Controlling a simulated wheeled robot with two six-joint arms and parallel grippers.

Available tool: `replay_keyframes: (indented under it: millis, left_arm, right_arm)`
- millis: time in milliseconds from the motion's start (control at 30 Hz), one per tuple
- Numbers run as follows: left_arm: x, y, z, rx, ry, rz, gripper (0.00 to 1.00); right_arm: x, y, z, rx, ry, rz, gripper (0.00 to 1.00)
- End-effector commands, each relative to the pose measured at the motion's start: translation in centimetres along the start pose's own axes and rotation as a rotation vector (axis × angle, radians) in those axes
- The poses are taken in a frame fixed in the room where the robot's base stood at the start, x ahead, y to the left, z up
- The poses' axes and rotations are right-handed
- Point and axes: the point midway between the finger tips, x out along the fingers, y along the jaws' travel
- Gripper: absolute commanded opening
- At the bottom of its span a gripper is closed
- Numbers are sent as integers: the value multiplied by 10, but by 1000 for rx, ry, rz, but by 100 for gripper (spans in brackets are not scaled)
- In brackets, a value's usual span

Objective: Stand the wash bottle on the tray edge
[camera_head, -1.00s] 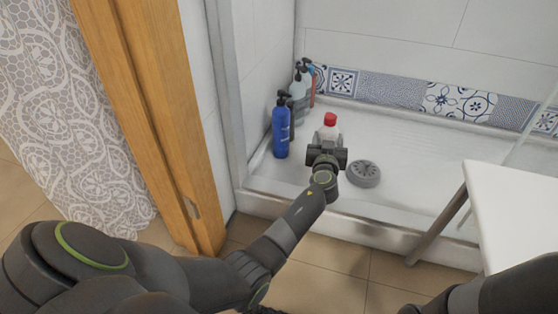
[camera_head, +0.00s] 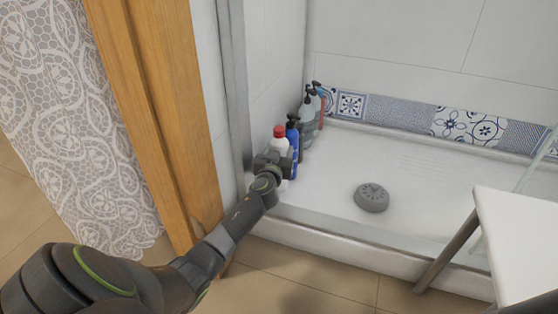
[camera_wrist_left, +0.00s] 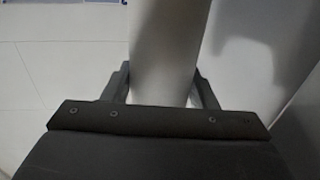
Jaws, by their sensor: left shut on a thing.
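The wash bottle (camera_head: 279,144) is white with a red cap and looks upright in the head view. My left gripper (camera_head: 273,161) is shut on it at the left end of the shower tray (camera_head: 330,190), beside the blue pump bottle. In the left wrist view the pale bottle body (camera_wrist_left: 163,45) stands between the two fingers (camera_wrist_left: 160,88). The bottle's base is hidden behind my gripper, so I cannot tell whether it touches the tray edge (camera_head: 330,238). My right gripper is not in view.
A blue pump bottle (camera_head: 293,133) and several other pump bottles (camera_head: 307,115) line the left wall. A grey round drain cover (camera_head: 371,197) lies on the tray floor. A white seat (camera_head: 520,235) stands at right.

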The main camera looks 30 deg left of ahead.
Motion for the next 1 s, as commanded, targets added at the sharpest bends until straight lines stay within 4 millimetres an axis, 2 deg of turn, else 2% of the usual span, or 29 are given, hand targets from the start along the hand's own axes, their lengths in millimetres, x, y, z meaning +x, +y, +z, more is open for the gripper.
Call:
replay_keyframes:
  millis: [233,700,733,867,1000]
  left_arm:
    - [0,1,31,0,1,0,2]
    - [0,1,35,0,2,0,2]
    - [0,0,36,0,0,-1,55]
    - [0,0,35,0,-1,-1,72]
    - [0,0,35,0,-1,-1,74]
  right_arm:
    - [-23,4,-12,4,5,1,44]
    - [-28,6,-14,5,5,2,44]
    - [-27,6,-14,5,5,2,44]
    - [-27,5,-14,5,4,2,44]
    - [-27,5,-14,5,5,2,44]
